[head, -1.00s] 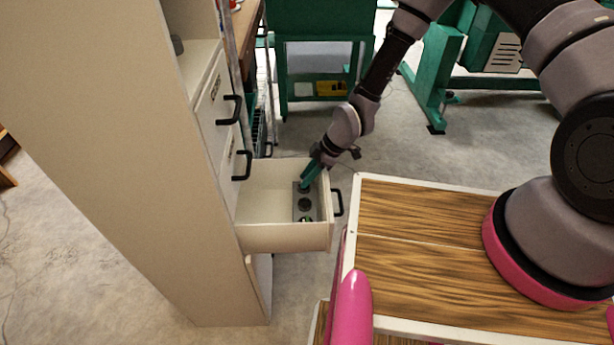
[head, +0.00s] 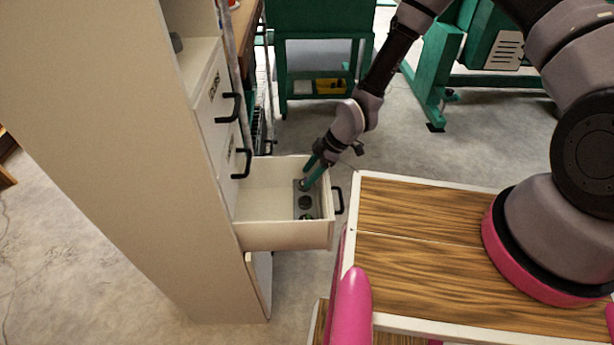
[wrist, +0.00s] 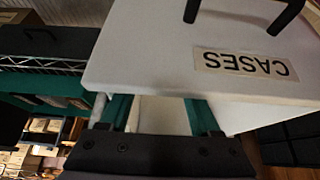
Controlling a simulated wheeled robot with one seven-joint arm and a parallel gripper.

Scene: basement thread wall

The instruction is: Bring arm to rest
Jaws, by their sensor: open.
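My gripper (head: 313,170) is open, with its teal fingers pointing down into the open drawer (head: 285,236) of the tall cream cabinet (head: 130,140). Its fingertips are over the far end of a grey holder (head: 309,212) with round dark holes, which lies in the drawer. The wrist view shows the teal fingers (wrist: 155,115) apart, near a pale drawer front (wrist: 180,50) with a CASES label and a black handle.
The open drawer's black handle (head: 338,200) is close to a wood-topped surface (head: 430,262). Closed drawers with black handles (head: 229,108) are above it. Green metal furniture (head: 325,60) stands behind, with bare concrete floor between.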

